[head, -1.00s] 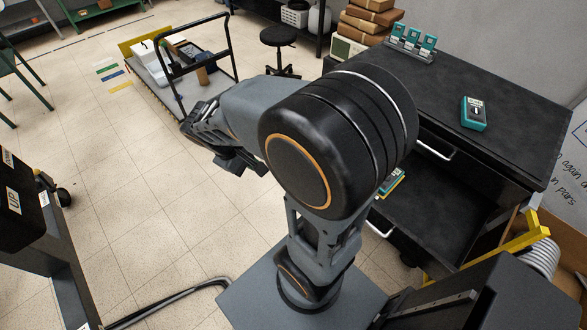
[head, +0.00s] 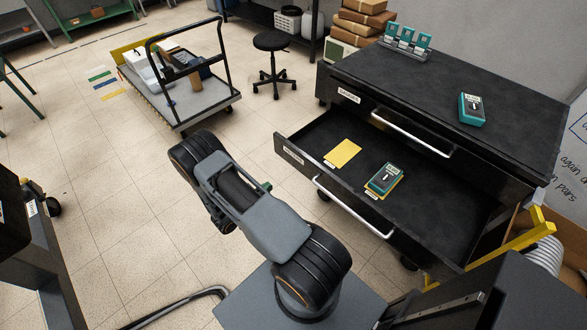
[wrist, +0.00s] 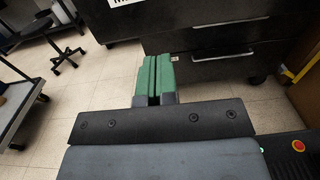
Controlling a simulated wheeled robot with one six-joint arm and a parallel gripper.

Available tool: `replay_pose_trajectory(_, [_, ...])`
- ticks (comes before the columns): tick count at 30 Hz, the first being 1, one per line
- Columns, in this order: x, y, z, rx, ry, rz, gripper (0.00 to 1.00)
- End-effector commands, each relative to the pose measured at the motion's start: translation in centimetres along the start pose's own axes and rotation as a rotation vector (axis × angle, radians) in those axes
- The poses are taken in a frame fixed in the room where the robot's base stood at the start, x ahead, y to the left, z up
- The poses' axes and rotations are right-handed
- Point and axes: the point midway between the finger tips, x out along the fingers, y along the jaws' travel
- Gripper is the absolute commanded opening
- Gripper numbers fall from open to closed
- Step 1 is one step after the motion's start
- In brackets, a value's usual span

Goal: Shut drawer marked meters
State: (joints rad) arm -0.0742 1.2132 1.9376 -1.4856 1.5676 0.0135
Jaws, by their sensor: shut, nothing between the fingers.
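The open lower drawer (head: 440,220) of a black cabinet sticks far out, with a long silver handle (head: 352,208) on its front. A white label (head: 293,156) sits at the left end of that front, too small to read surely; the wrist view shows a label beginning with M (wrist: 122,2) at its top edge. A teal meter (head: 385,178) and a yellow card (head: 343,153) lie inside the drawer. My gripper (wrist: 153,99) has its green fingers together and empty, apart from the cabinet front. In the head view my arm mostly hides it, left of the drawer front.
The upper drawer with its handle (head: 411,132) is closed. Another teal meter (head: 472,108) lies on the cabinet top (head: 510,130). A cart (head: 205,100) and a black stool (head: 272,43) stand beyond. The floor left of the drawer is clear.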

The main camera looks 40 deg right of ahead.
Motion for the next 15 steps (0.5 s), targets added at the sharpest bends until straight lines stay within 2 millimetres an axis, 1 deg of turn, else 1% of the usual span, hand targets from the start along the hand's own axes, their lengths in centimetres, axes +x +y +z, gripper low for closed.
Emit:
replay_pose_trajectory(5, [2.4,-0.1,0.0,-0.006,-0.004,0.0,0.0])
replay_pose_trajectory(15, [8.8,-0.1,0.1,-0.005,-0.003,-0.001,0.0])
